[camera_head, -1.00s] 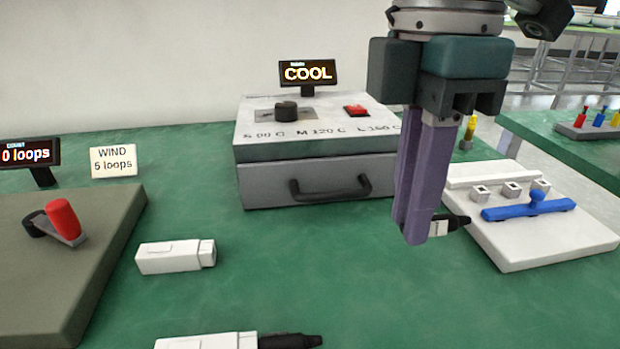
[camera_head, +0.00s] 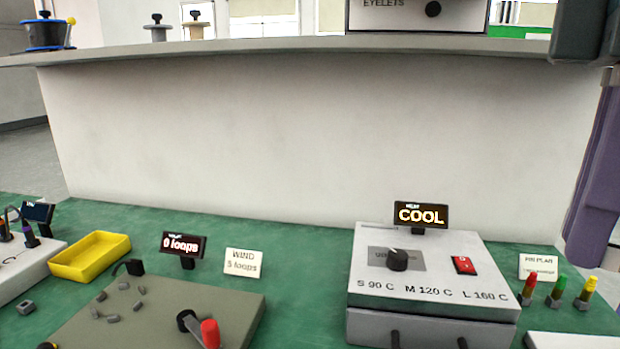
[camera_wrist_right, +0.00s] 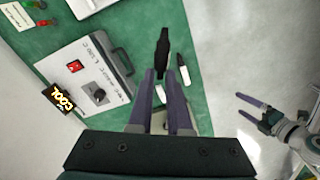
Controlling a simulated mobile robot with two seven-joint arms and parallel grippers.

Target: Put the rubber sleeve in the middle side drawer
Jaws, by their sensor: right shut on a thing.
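My right gripper shows at the right edge of the head view, where only part of its purple fingers (camera_head: 597,170) is in frame. In the right wrist view my right gripper (camera_wrist_right: 162,75) is shut on a black tapered piece (camera_wrist_right: 162,50), which looks like the rubber sleeve. The piece sticks out past the fingertips, above the green table. My left gripper (camera_wrist_right: 240,104) shows at the right of the wrist view, with its fingers apart and empty. I cannot make out a middle side drawer in either view.
A heater box (camera_head: 430,285) with a knob, red switch and COOL display (camera_head: 421,215) stands on the table. A yellow tray (camera_head: 90,257) and a winding board (camera_head: 160,310) lie left. A white wall with a shelf (camera_head: 300,50) rises behind.

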